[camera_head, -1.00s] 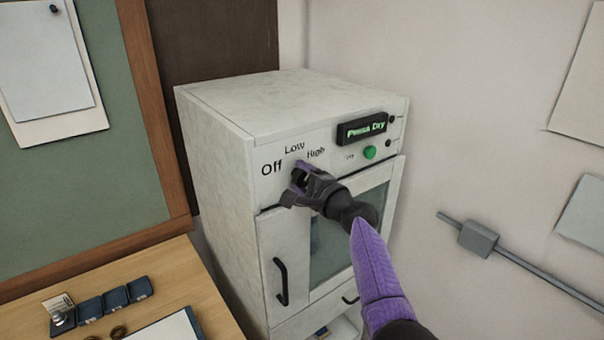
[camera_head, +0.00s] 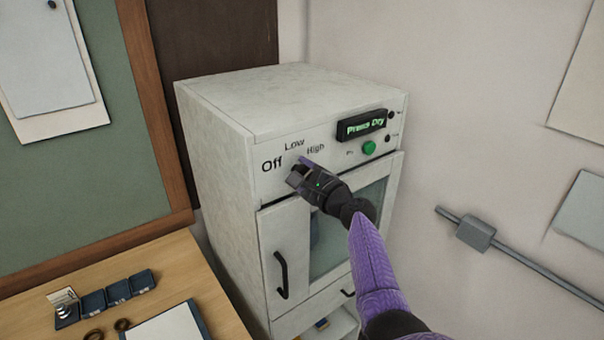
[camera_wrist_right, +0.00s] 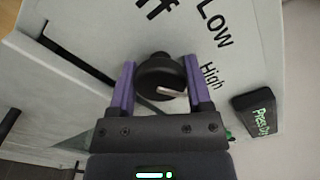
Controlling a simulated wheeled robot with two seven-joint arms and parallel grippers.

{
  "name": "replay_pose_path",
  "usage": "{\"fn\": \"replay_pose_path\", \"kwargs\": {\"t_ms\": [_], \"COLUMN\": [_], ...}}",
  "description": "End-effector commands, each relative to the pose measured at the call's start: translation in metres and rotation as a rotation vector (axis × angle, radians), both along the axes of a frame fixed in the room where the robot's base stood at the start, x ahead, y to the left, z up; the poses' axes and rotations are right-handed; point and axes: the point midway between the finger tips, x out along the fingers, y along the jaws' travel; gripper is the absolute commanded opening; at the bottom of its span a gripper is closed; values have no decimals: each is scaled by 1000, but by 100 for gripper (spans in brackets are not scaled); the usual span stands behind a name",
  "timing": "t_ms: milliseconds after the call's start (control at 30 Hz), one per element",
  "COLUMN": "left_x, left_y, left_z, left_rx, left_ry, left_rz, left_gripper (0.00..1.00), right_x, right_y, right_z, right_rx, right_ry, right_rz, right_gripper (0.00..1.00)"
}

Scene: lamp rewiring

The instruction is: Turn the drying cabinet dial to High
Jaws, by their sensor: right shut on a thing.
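The white drying cabinet (camera_head: 222,150) stands in the middle of the head view, with Off, Low and High printed on its front panel. The dial is hidden behind my right gripper (camera_head: 300,172) there. In the right wrist view the dial (camera_wrist_right: 160,72) is a round black knob with a white pointer line. The purple fingers of my right gripper (camera_wrist_right: 160,84) stand on either side of it, shut on it. The pointer line lies toward the side where the High label (camera_wrist_right: 209,76) is printed; I cannot tell its exact alignment. My left gripper is not in view.
A lit display reading "Press Dry" (camera_head: 366,126) and a green button (camera_head: 369,148) sit right of the dial. Below is a door with a black handle (camera_head: 281,275). A wooden desk (camera_head: 176,268) with small dark boxes stands at lower left.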

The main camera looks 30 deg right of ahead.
Motion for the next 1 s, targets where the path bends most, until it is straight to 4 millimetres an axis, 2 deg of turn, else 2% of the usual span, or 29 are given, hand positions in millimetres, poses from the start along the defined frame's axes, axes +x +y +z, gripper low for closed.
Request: {"fn": "replay_pose_path", "kwargs": {"t_ms": [133,167,300,667,767,1000], "left_x": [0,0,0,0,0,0], "left_y": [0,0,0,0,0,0], "left_z": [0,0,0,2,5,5], "left_rx": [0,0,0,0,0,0], "left_ry": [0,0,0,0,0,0], "left_rz": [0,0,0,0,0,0], "left_gripper": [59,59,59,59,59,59], "right_x": [0,0,0,-5,-20,-75], "right_y": [0,0,0,-1,-2,-6], "right_z": [-1,-1,-1,-1,0,-2], "right_rx": [2,1,1,0,-3,-3], "right_ry": [1,1,1,1,2,3], "right_rz": [1,1,1,0,-1,0], "right_gripper": [5,68,98,99,99,99]}}
